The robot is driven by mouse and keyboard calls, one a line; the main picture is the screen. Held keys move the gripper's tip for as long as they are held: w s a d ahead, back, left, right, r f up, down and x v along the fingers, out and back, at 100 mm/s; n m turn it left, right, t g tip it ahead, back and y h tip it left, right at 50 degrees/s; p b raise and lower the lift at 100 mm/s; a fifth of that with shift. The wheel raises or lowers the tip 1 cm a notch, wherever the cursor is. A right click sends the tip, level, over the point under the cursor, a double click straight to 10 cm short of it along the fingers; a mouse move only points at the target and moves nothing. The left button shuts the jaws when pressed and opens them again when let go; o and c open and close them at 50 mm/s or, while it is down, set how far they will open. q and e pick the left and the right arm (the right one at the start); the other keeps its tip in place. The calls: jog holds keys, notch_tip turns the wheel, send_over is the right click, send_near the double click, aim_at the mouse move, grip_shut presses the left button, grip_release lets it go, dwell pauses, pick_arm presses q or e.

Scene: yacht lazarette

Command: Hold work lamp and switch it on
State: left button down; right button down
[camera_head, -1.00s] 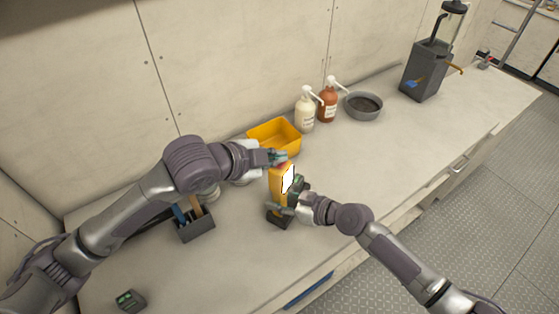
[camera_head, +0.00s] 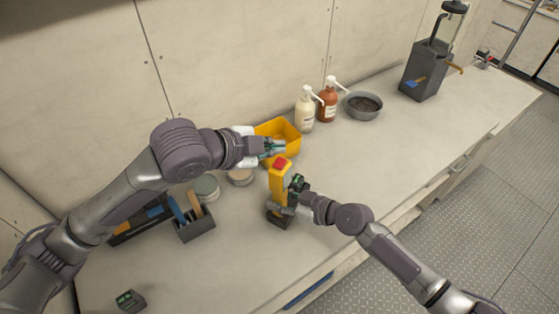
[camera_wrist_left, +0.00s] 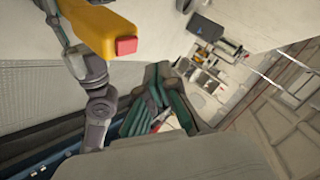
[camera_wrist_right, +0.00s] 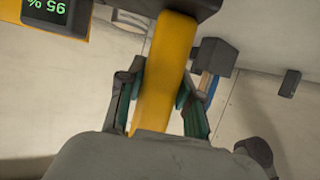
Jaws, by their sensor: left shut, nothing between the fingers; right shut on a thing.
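The work lamp (camera_head: 275,187) is yellow with a red button (camera_head: 279,163) on its top and a dark lower end. It stands about upright over the bench. My right gripper (camera_head: 285,209) is shut on its yellow handle (camera_wrist_right: 163,80), with a finger on each side. Its top and red button (camera_wrist_left: 126,46) also show in the left wrist view. No bright light face shows on it now. My left gripper (camera_head: 272,148) is shut and empty, behind and above the lamp, in front of the yellow bin and apart from the button.
The yellow bin (camera_head: 288,127), pump bottles (camera_head: 305,112) (camera_head: 327,104) and a grey bowl (camera_head: 364,106) stand along the wall. A dark tool holder (camera_head: 195,228) and round tins (camera_head: 206,187) are at left. A green display (camera_wrist_right: 48,8) reads 95 %.

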pick_arm(q)
jog(key=shift+s+a+r, duration=0.1)
jog(key=shift+s+r, duration=0.05)
jog(key=shift+r, duration=0.8)
pick_arm(e)
jog(key=c, duration=0.7)
grip_release()
